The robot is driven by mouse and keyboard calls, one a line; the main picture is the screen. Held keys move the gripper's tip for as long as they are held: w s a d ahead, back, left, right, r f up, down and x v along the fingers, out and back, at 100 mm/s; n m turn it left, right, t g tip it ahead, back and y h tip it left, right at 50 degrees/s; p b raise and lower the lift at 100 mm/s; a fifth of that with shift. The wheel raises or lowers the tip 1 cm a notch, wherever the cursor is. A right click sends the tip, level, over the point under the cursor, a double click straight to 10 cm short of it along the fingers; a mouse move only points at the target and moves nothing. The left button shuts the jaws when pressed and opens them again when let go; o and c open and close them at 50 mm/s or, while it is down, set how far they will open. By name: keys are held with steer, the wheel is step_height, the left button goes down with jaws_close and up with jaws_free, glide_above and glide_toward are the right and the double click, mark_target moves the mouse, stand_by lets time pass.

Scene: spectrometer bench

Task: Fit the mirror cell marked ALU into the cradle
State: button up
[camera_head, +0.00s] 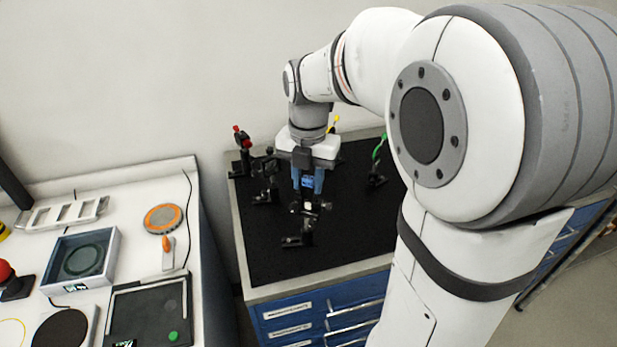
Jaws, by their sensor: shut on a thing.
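My gripper (308,190) points down over the black breadboard, its two blue fingers close together. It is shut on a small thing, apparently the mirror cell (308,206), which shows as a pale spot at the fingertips. Its ALU marking cannot be read. A dark mount with a foot (297,240) stands on the breadboard just below the fingers, and may be the cradle. The fingers and the small size hide whether the cell touches this mount or is apart from it.
Several dark optical mounts stand on the breadboard (265,262), one with a red top (241,138) at back left and one with a green part (377,165) at right. The breadboard's front is clear. A white bench (130,222) at left holds a grey tray (110,262).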

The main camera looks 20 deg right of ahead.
steer(key=shift+f+b, duration=0.45)
steer(key=shift+f, duration=0.25)
steer(key=shift+r, duration=0.15)
steer(key=shift+r+p, duration=0.85)
steer(key=shift+r, duration=0.15)
